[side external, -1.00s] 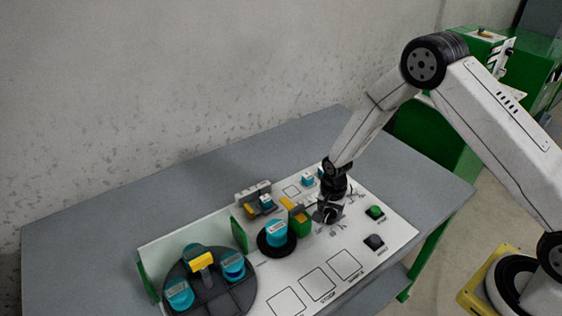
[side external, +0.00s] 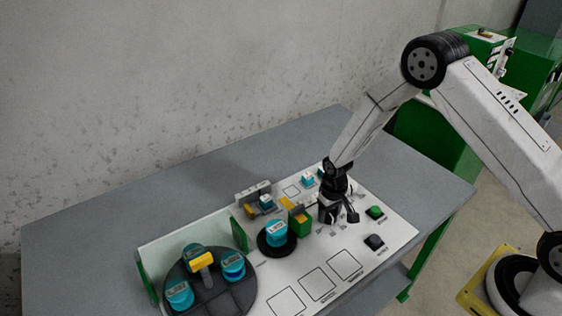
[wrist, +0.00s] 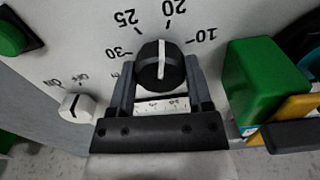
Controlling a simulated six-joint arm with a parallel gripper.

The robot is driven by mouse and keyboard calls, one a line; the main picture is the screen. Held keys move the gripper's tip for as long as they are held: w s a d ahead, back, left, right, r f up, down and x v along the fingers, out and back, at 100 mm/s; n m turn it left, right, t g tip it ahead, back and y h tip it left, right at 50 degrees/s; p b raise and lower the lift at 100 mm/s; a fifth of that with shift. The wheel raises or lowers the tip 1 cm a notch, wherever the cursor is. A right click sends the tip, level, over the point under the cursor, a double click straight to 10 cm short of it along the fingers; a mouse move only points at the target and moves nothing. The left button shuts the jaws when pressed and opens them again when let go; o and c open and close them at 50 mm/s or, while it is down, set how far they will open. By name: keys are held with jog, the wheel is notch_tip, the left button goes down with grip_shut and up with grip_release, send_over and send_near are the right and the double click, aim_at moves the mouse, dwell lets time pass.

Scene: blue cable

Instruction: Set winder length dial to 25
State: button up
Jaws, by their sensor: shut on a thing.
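The winder length dial (wrist: 160,70) is a round black knob with a white pointer line, on the white panel (wrist: 75,45). Numbers 30, 25, 20 and 10 are printed around it. The pointer aims nearly straight up in the wrist view, between 25 and 20 and closer to 20. My gripper (wrist: 160,64) is shut on the knob, one finger at each side. In the side external view my gripper (side external: 328,216) is down at the panel and hides the dial.
In the wrist view a green block (wrist: 262,78) stands close right of my gripper. A white switch knob (wrist: 78,105) and a green button (wrist: 12,36) are to the left. In the side external view a blue spool (side external: 276,233) and a dark turntable (side external: 225,298) lie left.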

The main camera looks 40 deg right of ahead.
aim_at(330, 213)
jog(key=n, duration=0.4)
jog(key=shift+n, duration=2)
jog(key=o, duration=1.3)
jog(key=shift+r, duration=0.15)
jog(key=shift+r, duration=3.8)
